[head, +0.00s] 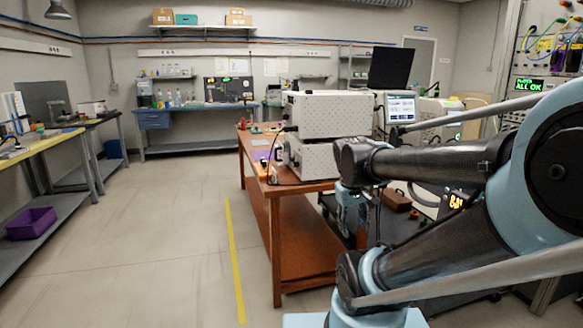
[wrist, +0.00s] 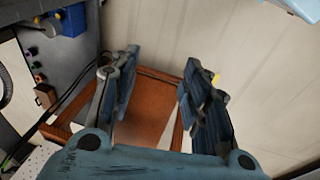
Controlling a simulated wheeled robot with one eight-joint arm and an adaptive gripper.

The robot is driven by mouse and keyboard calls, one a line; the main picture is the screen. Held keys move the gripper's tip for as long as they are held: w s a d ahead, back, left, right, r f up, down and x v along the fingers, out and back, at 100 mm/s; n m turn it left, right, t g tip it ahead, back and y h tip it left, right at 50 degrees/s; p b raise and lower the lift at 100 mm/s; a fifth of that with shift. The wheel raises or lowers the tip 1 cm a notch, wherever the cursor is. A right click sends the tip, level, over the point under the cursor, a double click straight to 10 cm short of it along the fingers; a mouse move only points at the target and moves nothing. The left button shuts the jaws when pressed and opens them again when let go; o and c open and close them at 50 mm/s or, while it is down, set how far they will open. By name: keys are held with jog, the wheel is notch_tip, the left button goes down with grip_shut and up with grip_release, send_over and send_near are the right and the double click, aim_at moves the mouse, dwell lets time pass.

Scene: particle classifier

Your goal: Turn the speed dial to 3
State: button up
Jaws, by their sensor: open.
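My gripper (wrist: 165,92) is open and empty, its two dark blue fingers apart in the wrist view. Below and between them is the brown wooden table (wrist: 155,100). In the head view the gripper (head: 350,215) hangs at the table's right side, partly hidden by my arm. A grey panel (wrist: 35,40) with several small coloured knobs stands left of the fingers in the wrist view.
Two white perforated boxes (head: 327,113) are stacked on the table. A screen (head: 399,108) stands behind them. A cable hangs over the table's near side. An orange-lit display (head: 457,201) is partly behind my arm. Open floor (head: 165,240) lies left, with a yellow line.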

jog(key=w+a+r+n+t+h, duration=0.1)
jog(key=w+a+r+n, duration=0.15)
jog(key=w, duration=0.55)
jog(key=w+a+r+n+t+h, duration=0.15)
jog(key=w+r, duration=0.25)
jog(key=w, duration=0.4)
jog(key=w+a+r+n+h, duration=0.2)
jog(key=w+a+r+n, duration=0.1)
jog(key=w, duration=0.5)
jog(key=n+t+h, duration=0.2)
jog(key=n+t, duration=0.2)
jog(key=n, duration=0.3)
send_near(296, 164)
jog(key=shift+y, duration=0.25)
jog(key=x, duration=0.8)
jog(key=shift+w+a+f, duration=0.15)
jog(key=shift+w+a, duration=0.15)
jog(key=shift+w, duration=0.15)
grip_shut()
